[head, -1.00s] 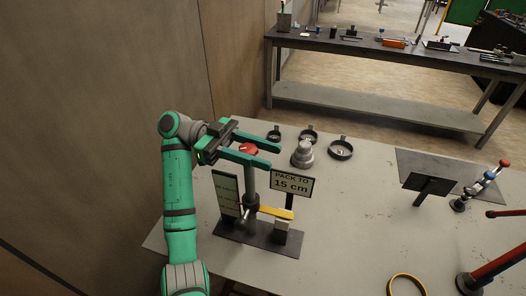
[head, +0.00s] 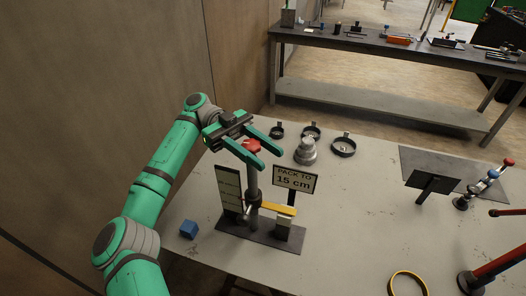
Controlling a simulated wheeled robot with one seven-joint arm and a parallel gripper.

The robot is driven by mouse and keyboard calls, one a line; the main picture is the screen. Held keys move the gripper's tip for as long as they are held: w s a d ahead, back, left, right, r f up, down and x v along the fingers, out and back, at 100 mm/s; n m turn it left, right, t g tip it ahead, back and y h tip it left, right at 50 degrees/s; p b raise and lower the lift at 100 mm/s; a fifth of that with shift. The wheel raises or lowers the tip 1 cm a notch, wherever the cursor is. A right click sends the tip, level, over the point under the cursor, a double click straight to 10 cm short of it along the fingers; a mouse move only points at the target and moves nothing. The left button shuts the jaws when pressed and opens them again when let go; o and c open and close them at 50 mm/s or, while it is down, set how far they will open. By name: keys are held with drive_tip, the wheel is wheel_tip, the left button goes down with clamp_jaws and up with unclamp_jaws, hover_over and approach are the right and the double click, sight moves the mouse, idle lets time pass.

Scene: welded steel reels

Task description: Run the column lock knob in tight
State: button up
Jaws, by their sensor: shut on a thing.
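A red knob (head: 252,146) tops the upright grey column (head: 252,182), which stands on a dark base plate (head: 258,240) on the table. My gripper (head: 271,158), with long green fingers, reaches over it from the left and is shut on the knob, one finger on each side. The fingers partly hide the knob, so its seating on the column cannot be told. A sign (head: 294,179) reading "PACK TO 15 cm" stands beside the column.
A dark marked panel (head: 229,188) stands left of the column. A blue block (head: 189,229) lies on the table at left. Stacked grey weights (head: 306,151) and several dark rings are behind. A yellow ring (head: 407,284) lies at front right.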

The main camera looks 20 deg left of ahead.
drive_tip(key=shift+s, duration=0.1)
idle(0.4)
drive_tip(key=o, duration=1.1)
drive_tip(key=shift+c, duration=0.2)
drive_tip(key=s+d+r, duration=0.3)
drive_tip(key=s+r, duration=1)
drive_tip(key=shift+s+d, duration=0.15)
drive_tip(key=shift+s, duration=0.2)
